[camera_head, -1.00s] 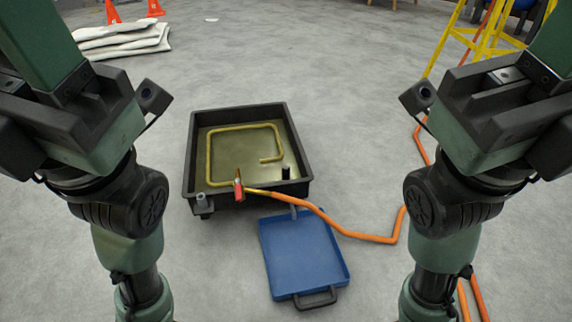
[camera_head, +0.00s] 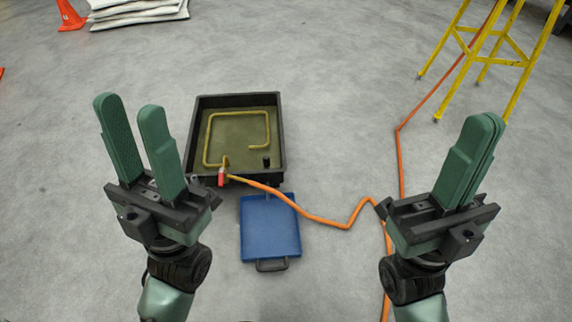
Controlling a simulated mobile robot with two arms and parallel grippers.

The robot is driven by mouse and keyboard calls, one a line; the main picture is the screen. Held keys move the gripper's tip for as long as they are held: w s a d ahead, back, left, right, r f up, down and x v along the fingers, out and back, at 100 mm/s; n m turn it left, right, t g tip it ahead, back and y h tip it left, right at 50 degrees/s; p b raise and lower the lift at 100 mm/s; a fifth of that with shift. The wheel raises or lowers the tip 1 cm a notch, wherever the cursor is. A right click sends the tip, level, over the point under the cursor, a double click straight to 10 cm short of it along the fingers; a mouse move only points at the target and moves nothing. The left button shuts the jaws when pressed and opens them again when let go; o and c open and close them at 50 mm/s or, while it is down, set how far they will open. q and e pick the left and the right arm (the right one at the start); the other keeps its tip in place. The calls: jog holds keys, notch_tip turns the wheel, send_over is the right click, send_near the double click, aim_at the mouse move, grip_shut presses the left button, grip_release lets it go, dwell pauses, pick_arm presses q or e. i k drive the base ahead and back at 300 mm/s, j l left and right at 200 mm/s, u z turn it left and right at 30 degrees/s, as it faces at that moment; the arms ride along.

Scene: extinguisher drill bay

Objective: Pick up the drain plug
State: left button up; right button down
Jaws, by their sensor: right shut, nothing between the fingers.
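The dark shallow pan (camera_head: 280,135) stands on the floor ahead of me. A small black upright cylinder (camera_head: 267,162), which looks like the drain plug, stands inside it near the front right corner. My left gripper (camera_head: 129,104) is raised at the left, with its two green fingers apart and nothing between them. My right gripper (camera_head: 484,120) is raised at the right, well away from the pan, with its fingers together and empty. Neither gripper touches the pan or the cylinder.
A bent yellow pipe (camera_head: 209,140) lies in the pan, with a red fitting (camera_head: 221,177) at the front wall. An orange hose (camera_head: 320,219) runs right from there. A blue tray (camera_head: 270,228) lies in front. A yellow stand (camera_head: 483,55) is at the back right.

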aim_at(266, 162)
jog(key=i+l+u, duration=0.25)
jog(key=l, duration=0.6)
jog(key=l+u, duration=0.25)
jog(key=l, duration=0.6)
jog(key=i+l+u, duration=0.2)
jog(key=i, duration=0.2)
jog(key=i+l+u, duration=0.15)
jog(key=i+l, duration=0.25)
jog(key=i, duration=0.3)
